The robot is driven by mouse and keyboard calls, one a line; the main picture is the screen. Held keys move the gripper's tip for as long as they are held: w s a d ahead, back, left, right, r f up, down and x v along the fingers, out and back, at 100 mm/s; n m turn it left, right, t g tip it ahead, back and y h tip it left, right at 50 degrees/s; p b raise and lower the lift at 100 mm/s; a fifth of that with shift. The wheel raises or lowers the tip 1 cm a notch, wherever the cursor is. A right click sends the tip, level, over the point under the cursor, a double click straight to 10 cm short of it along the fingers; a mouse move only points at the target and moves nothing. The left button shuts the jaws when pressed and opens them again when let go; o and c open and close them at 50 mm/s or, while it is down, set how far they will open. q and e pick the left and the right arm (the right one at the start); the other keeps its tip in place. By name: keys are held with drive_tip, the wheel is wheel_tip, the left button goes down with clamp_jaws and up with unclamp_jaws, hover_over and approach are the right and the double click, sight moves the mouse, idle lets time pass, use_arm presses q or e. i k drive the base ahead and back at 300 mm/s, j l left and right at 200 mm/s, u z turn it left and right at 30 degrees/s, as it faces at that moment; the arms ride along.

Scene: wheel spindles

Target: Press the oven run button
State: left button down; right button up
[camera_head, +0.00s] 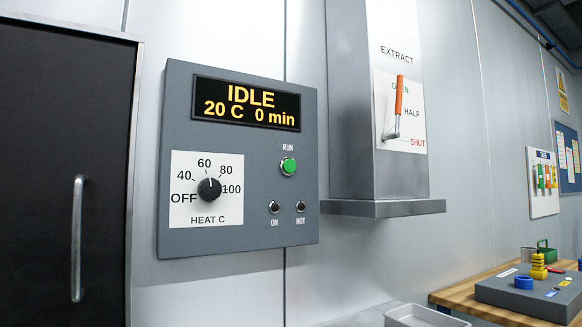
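The grey oven control panel (238,160) is mounted on the wall at the left of the middle. Its round green button (288,166) sits under the label RUN, on the panel's right side. The display (246,103) reads IDLE, 20 C, 0 min in orange. The black heat dial (209,190) stands on a white scale marked OFF, 40, 60, 80, 100, and its pointer is near the top, by 60. The ON lamp (274,207) and HOT lamp (300,206) look dark. Neither of my grippers shows in this view.
A dark door (40,150) with a vertical handle (77,238) is left of the panel. Right of it, an extract duct (345,100) carries an orange-handled lever (399,97) and a protruding ledge. A wooden bench (465,298) with a grey block and coloured parts is lower right.

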sight(289, 166)
drive_tip(key=i+l, duration=0.1)
drive_tip(key=l, duration=0.3)
drive_tip(key=i+l, duration=0.1)
drive_tip(key=l, duration=0.25)
drive_tip(key=i+l, duration=0.1)
drive_tip(key=l, duration=0.3)
drive_tip(key=i+l, duration=0.1)
drive_tip(key=l, duration=0.25)
drive_tip(key=i+l, duration=0.1)
drive_tip(key=l, duration=0.3)
drive_tip(key=z, duration=0.05)
